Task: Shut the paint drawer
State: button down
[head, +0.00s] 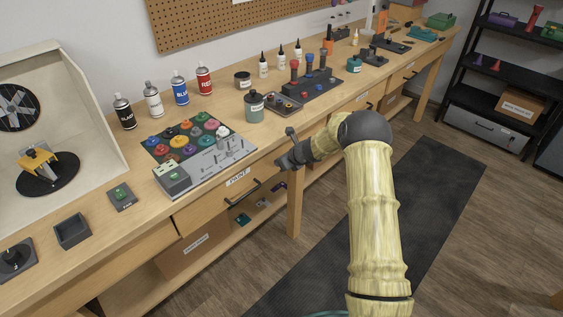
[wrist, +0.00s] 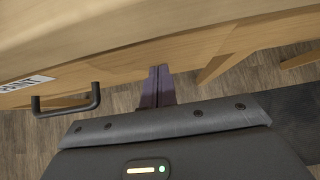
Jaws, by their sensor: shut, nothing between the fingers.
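The paint drawer (head: 212,207) is the wooden front under the bench edge, with a white PAINT label (head: 237,178) and a dark bar handle (head: 243,193). In the wrist view its label (wrist: 25,83) and handle (wrist: 66,106) show at the left. No drawer interior shows, and I cannot tell how far its front stands out. My gripper (head: 281,161) is at the bench's front edge, to the right of the handle. In the wrist view my gripper (wrist: 159,73) has its fingers together and empty, pointing toward the bench front, apart from the handle.
The bench top (head: 150,217) holds a mat of paint pots (head: 183,140), several spray cans and bottles. A cardboard box (head: 196,250) sits on the low shelf. A bench leg (head: 296,210) stands below my gripper. A dark floor mat (head: 440,180) lies clear in front.

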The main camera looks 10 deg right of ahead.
jog(key=shift+w+a+r, duration=0.2)
jog(key=shift+a+r, duration=0.05)
jog(key=shift+a, duration=0.05)
jog(key=s+d+r+b, duration=0.2)
jog(key=s+d+r, duration=0.4)
jog(key=s, duration=0.3)
jog(key=shift+d+r, duration=0.25)
jog(key=shift+d, duration=0.5)
jog(key=shift+a, duration=0.1)
jog(key=s+r+n+g+h+p, duration=0.2)
jog(key=s+r+n+p, duration=0.3)
jog(key=s+r+n, duration=0.4)
jog(key=s+r+n+g+h+p, duration=0.2)
jog(key=s+r+n+p, duration=0.4)
jog(key=s+n, duration=1.3)
jog(key=s+r+h, duration=0.1)
jog(key=s+r, duration=0.1)
jog(key=s, duration=0.2)
jog(key=shift+a+r+h, duration=0.25)
jog(key=shift+r+h, duration=0.05)
jog(key=shift+r, duration=0.05)
